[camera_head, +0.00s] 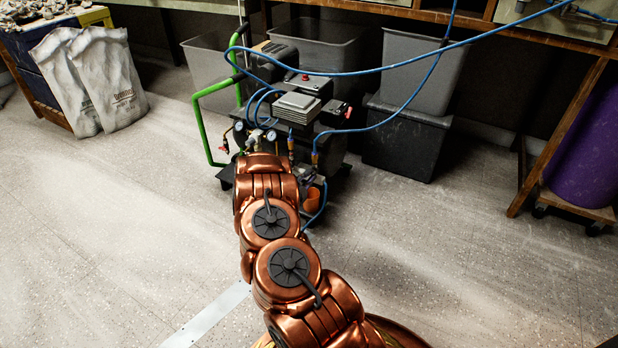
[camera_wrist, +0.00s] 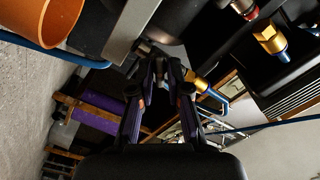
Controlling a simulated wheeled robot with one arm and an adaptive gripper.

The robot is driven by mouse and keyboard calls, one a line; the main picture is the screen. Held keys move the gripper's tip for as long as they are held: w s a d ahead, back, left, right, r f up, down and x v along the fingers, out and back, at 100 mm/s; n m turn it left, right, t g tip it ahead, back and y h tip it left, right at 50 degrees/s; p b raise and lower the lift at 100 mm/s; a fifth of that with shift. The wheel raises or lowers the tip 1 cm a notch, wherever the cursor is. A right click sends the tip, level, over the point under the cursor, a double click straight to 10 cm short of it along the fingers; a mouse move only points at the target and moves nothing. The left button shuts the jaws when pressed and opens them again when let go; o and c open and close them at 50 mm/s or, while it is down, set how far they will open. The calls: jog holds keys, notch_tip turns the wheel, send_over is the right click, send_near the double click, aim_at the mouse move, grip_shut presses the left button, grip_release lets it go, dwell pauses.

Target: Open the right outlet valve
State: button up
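The compressor (camera_head: 297,105) stands on the floor with gauges, hoses and brass-and-blue outlet fittings at its front. In the wrist view one brass fitting (camera_wrist: 198,84) is just right of my fingertips, and another with a blue end (camera_wrist: 270,40) is farther right. My gripper (camera_wrist: 163,65) is close against the compressor's dark underside and a grey fitting. Its fingertips are near each other; whether they hold something is unclear. In the head view my copper arm largely hides the gripper.
An orange cup (camera_head: 313,201) is at the compressor's right front and shows in the wrist view (camera_wrist: 45,18). Blue hoses (camera_head: 390,66) and a green pipe (camera_head: 205,125) run around the compressor. Grey bins (camera_head: 420,75) stand behind. Floor in front is clear.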

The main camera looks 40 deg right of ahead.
grip_shut()
jog(key=shift+w, duration=0.1)
jog(key=shift+r+p, duration=0.1)
jog(key=shift+p, duration=0.45)
jog(key=shift+n+p, duration=4.65)
jog(key=shift+n, duration=0.45)
jog(key=shift+o, duration=2.3)
grip_release()
